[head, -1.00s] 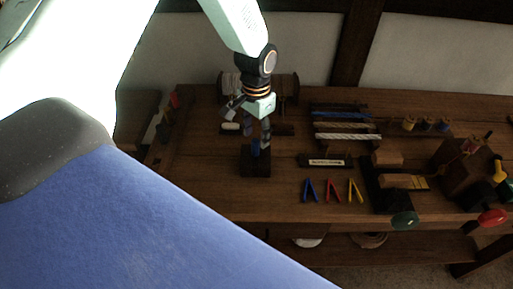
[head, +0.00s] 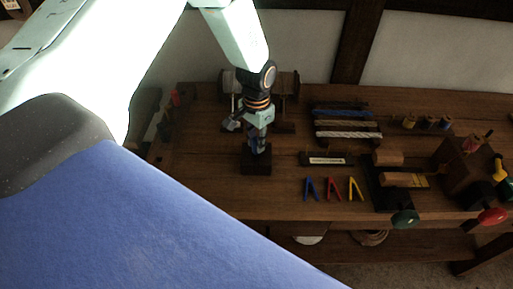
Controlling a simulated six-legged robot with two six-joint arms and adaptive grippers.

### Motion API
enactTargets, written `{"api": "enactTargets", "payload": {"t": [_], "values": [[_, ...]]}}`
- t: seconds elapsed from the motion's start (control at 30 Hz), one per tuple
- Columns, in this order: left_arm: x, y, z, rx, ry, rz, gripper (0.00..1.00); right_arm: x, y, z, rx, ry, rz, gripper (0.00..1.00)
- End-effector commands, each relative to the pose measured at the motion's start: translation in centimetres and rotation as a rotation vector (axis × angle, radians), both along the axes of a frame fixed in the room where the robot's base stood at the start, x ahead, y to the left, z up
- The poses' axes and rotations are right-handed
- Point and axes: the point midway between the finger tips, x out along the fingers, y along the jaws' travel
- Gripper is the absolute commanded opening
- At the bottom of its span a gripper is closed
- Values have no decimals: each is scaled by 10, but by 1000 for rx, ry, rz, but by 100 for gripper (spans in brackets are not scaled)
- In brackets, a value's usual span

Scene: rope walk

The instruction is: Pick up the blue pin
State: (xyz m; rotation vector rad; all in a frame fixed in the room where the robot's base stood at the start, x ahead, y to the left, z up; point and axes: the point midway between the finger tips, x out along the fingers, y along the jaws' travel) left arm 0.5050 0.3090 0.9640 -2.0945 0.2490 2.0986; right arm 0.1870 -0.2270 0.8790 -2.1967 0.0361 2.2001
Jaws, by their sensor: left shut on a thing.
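The blue pin (head: 258,149) is small and stands upright at a dark wooden block (head: 256,166) on the workbench (head: 215,190). My left gripper (head: 257,146) reaches down from above, and its fingers are shut on the blue pin just over the block. The fingers hide much of the pin, and I cannot tell whether its lower end is still in the block. My right gripper is not in the head view.
Blue, red and yellow A-shaped clips (head: 331,189) lie to the right. Behind them a rack (head: 345,124) holds ropes. Wooden tools with green (head: 405,218) and red (head: 491,216) knobs stand at the right. A wooden reel (head: 286,84) is behind the gripper.

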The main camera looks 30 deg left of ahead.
Motion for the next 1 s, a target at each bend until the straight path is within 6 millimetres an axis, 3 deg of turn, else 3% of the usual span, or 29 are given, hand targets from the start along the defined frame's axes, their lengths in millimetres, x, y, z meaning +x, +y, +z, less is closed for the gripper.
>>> {"api": "enactTargets", "payload": {"t": [0.17, 0.47, 1.0], "values": [[0, 0, 0, 0, 0, 0, 0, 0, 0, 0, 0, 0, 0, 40], [0, 0, 5, 0, -1, 1, 0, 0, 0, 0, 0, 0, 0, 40], [1, 0, 92, 0, -2, 1, 0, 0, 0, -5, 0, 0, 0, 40]]}}
